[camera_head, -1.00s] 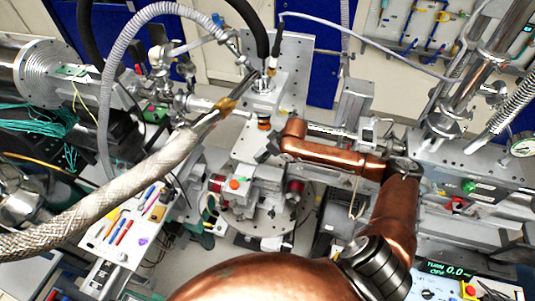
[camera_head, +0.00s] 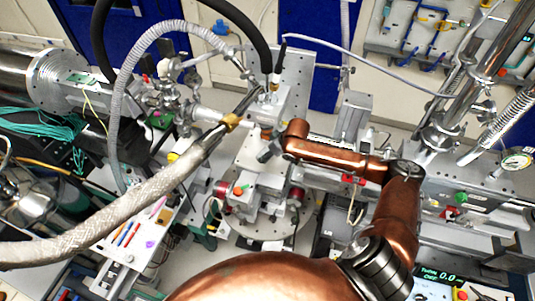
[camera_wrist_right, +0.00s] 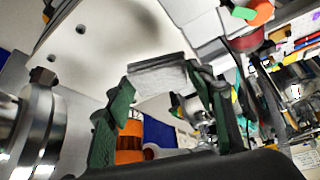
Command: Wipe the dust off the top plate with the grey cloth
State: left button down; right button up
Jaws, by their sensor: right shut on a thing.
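My copper right arm crosses the front of the head view, and its dark gripper (camera_head: 266,153) is small beside the grey stage column. In the right wrist view, green fingers (camera_wrist_right: 158,88) are shut on a flat grey folded piece, which looks like the grey cloth (camera_wrist_right: 158,74). A pale plate with holes (camera_wrist_right: 100,45) fills the upper left of that view, behind the fingers. I cannot tell whether it is the top plate or whether the cloth touches it. No dust can be made out. My left gripper is not in view.
A braided hose (camera_head: 120,215) crosses the left of the head view towards the stage. A tool tray (camera_head: 125,240) stands at lower left. An orange cylinder (camera_wrist_right: 130,142) is close behind the fingers. Beam pipes and equipment crowd both sides.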

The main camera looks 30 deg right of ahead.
jog(key=shift+r+p, duration=0.75)
jog(key=shift+p, duration=0.3)
jog(key=shift+r+p, duration=0.4)
jog(key=shift+r, duration=0.3)
jog(key=shift+f, duration=0.1)
